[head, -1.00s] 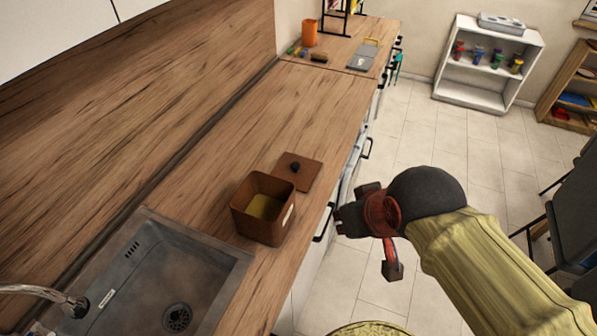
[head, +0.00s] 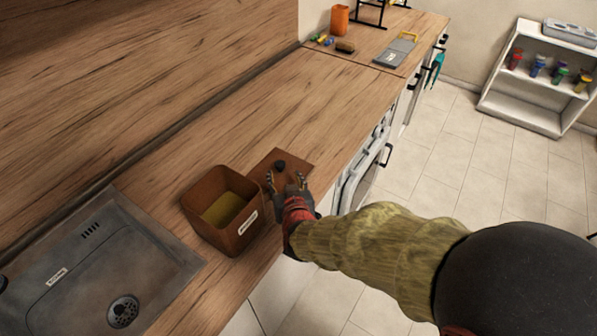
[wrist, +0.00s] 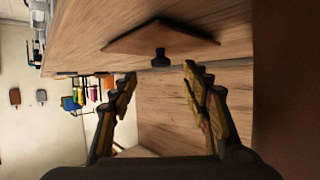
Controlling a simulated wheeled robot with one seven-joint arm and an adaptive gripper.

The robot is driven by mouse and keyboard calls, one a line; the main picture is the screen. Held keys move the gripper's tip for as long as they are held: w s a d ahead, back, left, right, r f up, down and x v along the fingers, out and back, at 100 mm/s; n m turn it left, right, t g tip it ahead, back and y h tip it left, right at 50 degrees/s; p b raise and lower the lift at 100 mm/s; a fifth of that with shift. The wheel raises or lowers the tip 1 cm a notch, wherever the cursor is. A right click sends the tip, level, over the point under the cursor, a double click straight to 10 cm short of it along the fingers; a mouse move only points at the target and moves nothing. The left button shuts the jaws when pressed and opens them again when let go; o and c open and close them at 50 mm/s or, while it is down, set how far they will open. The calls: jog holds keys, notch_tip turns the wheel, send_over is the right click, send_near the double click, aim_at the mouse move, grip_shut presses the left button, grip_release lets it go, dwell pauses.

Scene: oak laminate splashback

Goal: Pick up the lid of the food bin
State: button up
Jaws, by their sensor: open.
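The food bin (head: 232,237) is a square brown box with a white label, open at the top, with yellowish contents, on the wooden counter. Its lid (head: 297,162) is a flat brown square with a dark knob (head: 280,167), lying on the counter just beyond the bin. My gripper (head: 285,178) is open and empty at the lid's near edge, its fingers pointing towards the knob. In the wrist view my gripper (wrist: 160,80) has its fingers wide apart. The lid (wrist: 190,36) and its knob (wrist: 160,56) show ahead, between the fingertips in the picture and apart from them.
The sink (head: 95,265) lies to the left of the bin. The counter behind the lid is clear. An orange cup (head: 340,19), a brush (head: 345,46) and a grey dustpan (head: 394,54) are at its far end. A white shelf (head: 530,75) stands across the floor.

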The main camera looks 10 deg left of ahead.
aim_at(281, 167)
jog(key=shift+w+f, duration=0.2)
jog(key=shift+f, duration=0.05)
jog(key=shift+w+a+f, duration=0.1)
jog(key=shift+w+f, duration=0.05)
jog(key=shift+w, duration=0.15)
jog(key=b+x, duration=0.1)
jog(key=x, duration=0.2)
jog(key=b+x, duration=0.2)
jog(key=x, duration=0.2)
jog(key=shift+a+r, duration=0.15)
jog(key=shift+r, duration=0.1)
jog(key=shift+s, duration=0.1)
jog(key=shift+c, duration=1.1)
grip_shut()
